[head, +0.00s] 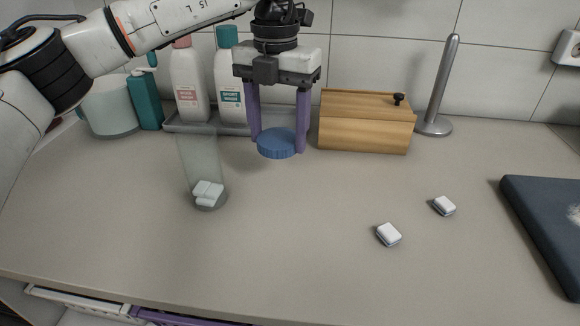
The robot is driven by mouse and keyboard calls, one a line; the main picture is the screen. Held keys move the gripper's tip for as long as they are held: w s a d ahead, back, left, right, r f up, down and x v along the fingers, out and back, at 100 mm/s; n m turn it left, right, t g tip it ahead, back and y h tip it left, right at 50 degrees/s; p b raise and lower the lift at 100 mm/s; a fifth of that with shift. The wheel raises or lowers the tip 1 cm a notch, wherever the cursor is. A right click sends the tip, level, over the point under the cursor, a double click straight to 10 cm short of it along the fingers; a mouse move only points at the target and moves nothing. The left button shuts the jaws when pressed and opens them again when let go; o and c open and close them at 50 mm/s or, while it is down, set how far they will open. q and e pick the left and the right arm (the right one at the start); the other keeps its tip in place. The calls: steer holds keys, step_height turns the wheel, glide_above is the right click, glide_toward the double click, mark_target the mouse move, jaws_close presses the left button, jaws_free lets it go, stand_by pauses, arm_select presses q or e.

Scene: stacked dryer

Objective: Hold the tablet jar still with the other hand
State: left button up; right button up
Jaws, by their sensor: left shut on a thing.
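The tablet jar (202,165) is a tall clear vessel standing upright on the counter, left of centre. A few white tablets (208,192) lie at its bottom, and its top is uncovered. My left gripper (278,144) points down behind and to the right of the jar. Its purple fingers are shut on a round blue lid (277,146), apart from the jar. Two white tablets lie loose on the counter, one nearer the front (388,234) and one farther right (444,205). My right gripper is not in view.
A grey tray (176,126) with two bottles (189,84) stands at the back wall. A wooden box (366,122) and a metal upright holder (440,90) stand behind on the right. A dark mat (545,225) lies at the right edge. The front middle counter is clear.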

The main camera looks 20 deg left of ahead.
mark_target(279, 179)
arm_select(q)
step_height(279, 179, down, 7)
steer(key=shift+f, duration=0.15)
steer(key=shift+f, duration=0.15)
steer(key=shift+f, duration=0.1)
steer(key=o, duration=1.2)
